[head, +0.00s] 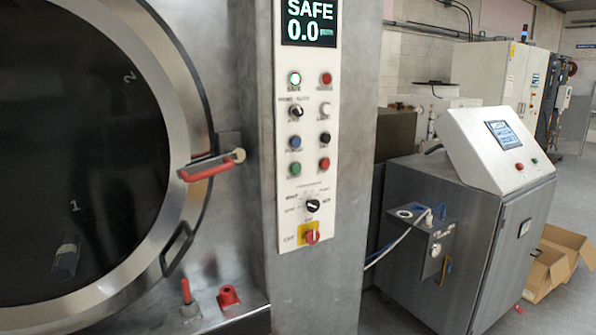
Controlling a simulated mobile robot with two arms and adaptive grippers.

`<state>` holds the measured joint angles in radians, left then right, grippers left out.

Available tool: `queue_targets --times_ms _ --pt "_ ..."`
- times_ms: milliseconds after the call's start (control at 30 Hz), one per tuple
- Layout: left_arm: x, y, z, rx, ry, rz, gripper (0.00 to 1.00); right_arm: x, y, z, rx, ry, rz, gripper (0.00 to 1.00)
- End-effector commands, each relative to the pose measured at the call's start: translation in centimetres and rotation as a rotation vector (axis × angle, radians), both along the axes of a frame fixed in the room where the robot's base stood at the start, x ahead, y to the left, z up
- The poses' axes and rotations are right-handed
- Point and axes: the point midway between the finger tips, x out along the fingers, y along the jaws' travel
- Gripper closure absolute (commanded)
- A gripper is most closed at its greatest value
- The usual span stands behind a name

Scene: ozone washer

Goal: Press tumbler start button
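A white control panel (308,185) stands upright on a steel column right of the round machine door. Its top row has a lit green button (294,78) and a red button (326,78). Below are a black selector (296,112), a white button (325,110), a blue button (295,142) and a black button (325,139). The lowest pair is a green button (295,170) and a red button (324,164). The small labels are too blurred to tell which button is the tumbler start. Neither gripper is in view.
The round door (75,170) has dark glass and a red-gripped handle (208,167) jutting out near the panel. A display (309,22) reads SAFE 0.0. A rotary knob (312,205) and a red-yellow switch (311,236) sit low. A steel cabinet (480,225) stands right.

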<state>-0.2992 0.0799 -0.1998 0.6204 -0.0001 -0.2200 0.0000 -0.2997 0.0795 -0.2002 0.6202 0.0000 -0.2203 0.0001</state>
Motion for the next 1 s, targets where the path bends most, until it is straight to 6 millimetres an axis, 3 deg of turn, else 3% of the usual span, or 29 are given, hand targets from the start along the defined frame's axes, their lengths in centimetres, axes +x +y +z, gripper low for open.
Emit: queue_targets --times_ms 33,200,233,1000 --pt "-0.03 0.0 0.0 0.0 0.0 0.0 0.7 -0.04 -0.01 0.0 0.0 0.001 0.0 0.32" --pt "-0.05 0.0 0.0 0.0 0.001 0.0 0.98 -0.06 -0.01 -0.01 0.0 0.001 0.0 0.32" --pt "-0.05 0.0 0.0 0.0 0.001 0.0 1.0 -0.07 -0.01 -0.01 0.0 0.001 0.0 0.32" --pt "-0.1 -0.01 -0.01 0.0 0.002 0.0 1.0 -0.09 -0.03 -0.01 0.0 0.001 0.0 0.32"
